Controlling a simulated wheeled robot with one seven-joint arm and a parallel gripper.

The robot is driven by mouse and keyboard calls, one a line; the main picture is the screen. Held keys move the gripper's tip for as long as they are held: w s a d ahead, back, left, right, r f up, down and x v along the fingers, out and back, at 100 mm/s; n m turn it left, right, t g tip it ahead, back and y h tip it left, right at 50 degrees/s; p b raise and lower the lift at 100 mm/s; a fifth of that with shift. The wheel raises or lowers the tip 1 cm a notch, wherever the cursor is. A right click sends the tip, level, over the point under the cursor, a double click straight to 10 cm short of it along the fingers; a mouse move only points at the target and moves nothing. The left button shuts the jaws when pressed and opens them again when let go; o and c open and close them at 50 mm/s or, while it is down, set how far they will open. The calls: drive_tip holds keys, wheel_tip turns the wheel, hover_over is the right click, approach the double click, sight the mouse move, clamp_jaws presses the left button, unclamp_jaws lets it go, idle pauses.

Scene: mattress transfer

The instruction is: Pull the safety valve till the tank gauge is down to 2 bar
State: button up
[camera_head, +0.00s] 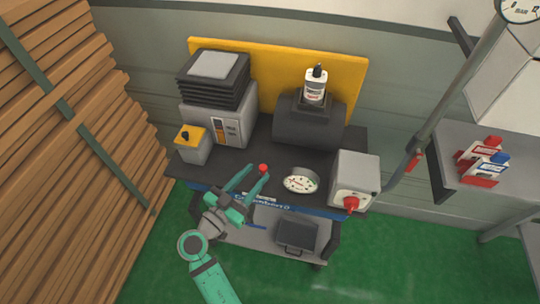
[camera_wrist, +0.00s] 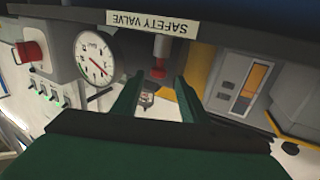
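The safety valve (camera_head: 263,168) is a small red knob on the front edge of the compressor's dark top. In the wrist view the red valve (camera_wrist: 160,68) stands below a white label (camera_wrist: 153,22) reading "SAFETY VALVE" upside down. My gripper (camera_head: 257,174) is open at the valve. In the wrist view its two green fingers (camera_wrist: 158,82) are apart, one to each side of the valve's line, with gaps visible. The round white tank gauge (camera_head: 300,181) is right of the valve; it also shows in the wrist view (camera_wrist: 93,56). Its red needle shows, but I cannot read the value.
A grey box with a red knob (camera_head: 351,203) stands right of the gauge. A grey box with a yellow top (camera_head: 191,143) is at the left. Stacked timber (camera_head: 60,170) fills the left side. A shelf (camera_head: 480,190) with bottles is at the right. Green floor is clear in front.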

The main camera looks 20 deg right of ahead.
drive_tip(key=x, duration=0.8)
drive_tip(key=shift+d, duration=0.35)
